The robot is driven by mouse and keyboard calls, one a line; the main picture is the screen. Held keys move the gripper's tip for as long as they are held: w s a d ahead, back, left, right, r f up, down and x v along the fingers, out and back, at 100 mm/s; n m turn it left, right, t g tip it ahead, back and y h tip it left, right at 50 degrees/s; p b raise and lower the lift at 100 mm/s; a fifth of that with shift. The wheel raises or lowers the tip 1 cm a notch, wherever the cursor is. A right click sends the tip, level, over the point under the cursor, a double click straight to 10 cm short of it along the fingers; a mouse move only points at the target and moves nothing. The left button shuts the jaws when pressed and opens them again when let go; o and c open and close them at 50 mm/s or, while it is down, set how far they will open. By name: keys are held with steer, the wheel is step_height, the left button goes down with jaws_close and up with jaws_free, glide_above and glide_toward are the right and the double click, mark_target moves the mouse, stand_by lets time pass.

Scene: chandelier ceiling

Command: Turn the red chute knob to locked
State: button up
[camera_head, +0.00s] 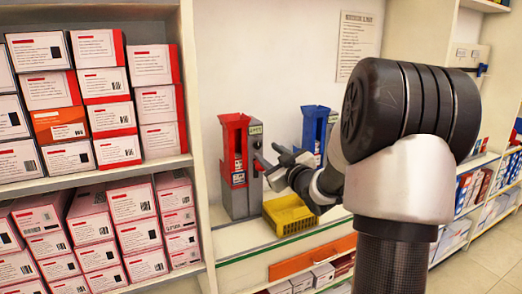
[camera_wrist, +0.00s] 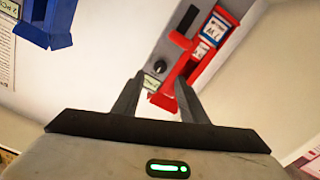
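The red chute (camera_head: 235,150) stands on the counter with a grey side panel that has a green label near its top. In the wrist view the red chute (camera_wrist: 195,60) and its grey panel appear tilted. A small dark round knob (camera_wrist: 158,67) shows on the panel, just beyond and between my fingertips. My gripper (camera_head: 268,156) is close to the panel's right side. In the wrist view my gripper (camera_wrist: 160,79) is open, its two fingers apart with nothing visibly held. Contact with the knob cannot be told.
A blue chute (camera_head: 315,130) stands right of the red one; it also shows in the wrist view (camera_wrist: 47,22). A yellow tray (camera_head: 288,214) sits on the counter below my gripper. Shelves of boxes (camera_head: 95,130) stand at the left, more shelves at the right.

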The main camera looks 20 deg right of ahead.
mark_target(258, 145)
steer(key=w, duration=0.5)
steer(key=shift+w+a, duration=0.1)
steer(key=shift+w, duration=0.3)
jaws_close()
